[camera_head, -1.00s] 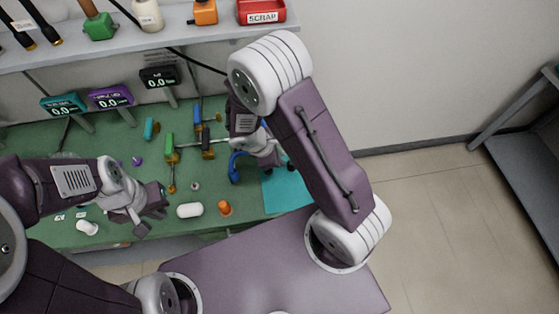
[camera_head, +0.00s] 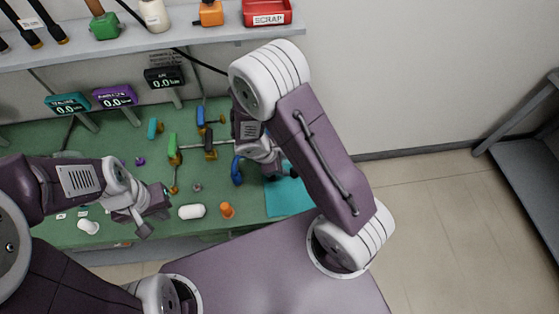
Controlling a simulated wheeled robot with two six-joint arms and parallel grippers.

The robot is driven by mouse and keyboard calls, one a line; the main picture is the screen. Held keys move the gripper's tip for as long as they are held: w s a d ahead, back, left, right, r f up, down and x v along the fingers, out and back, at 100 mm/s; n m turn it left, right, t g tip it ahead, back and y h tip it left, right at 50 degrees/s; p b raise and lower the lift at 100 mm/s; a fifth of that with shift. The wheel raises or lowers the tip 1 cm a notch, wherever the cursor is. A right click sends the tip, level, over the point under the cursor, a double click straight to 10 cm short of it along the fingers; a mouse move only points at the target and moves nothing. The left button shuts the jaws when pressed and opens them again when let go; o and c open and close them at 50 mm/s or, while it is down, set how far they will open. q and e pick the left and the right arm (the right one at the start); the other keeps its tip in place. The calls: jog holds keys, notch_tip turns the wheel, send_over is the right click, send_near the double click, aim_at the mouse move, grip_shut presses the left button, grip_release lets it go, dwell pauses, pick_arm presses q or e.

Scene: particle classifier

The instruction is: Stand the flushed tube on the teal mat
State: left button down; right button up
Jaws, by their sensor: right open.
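The teal mat (camera_head: 289,199) lies at the right end of the green bench, partly hidden by my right arm. My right gripper (camera_head: 271,173) is open at the mat's back left edge, its fingertips small and dark. I cannot make out anything between them. My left gripper (camera_head: 158,212) hangs over the bench's front left, away from the mat; its finger gap is unclear. I cannot tell which piece is the flushed tube. A white cylinder (camera_head: 192,211) lies on its side left of the mat.
An orange piece (camera_head: 227,210) stands between the white cylinder and the mat. A blue curved piece (camera_head: 237,170) is close left of my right gripper. A stand with green (camera_head: 172,146) and blue parts is further back. A white cup (camera_head: 88,226) lies at front left.

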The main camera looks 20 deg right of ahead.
jog(key=p+v, duration=0.2)
jog(key=v, duration=1)
jog(key=s+d+r+m+y, duration=0.2)
jog(key=s+d+m+y, duration=0.2)
jog(key=m, duration=1.1)
jog(key=s+y, duration=0.1)
jog(key=s, duration=0.2)
jog(key=shift+d+r, duration=0.3)
jog(key=shift+d, duration=0.05)
jog(key=shift+s, duration=0.1)
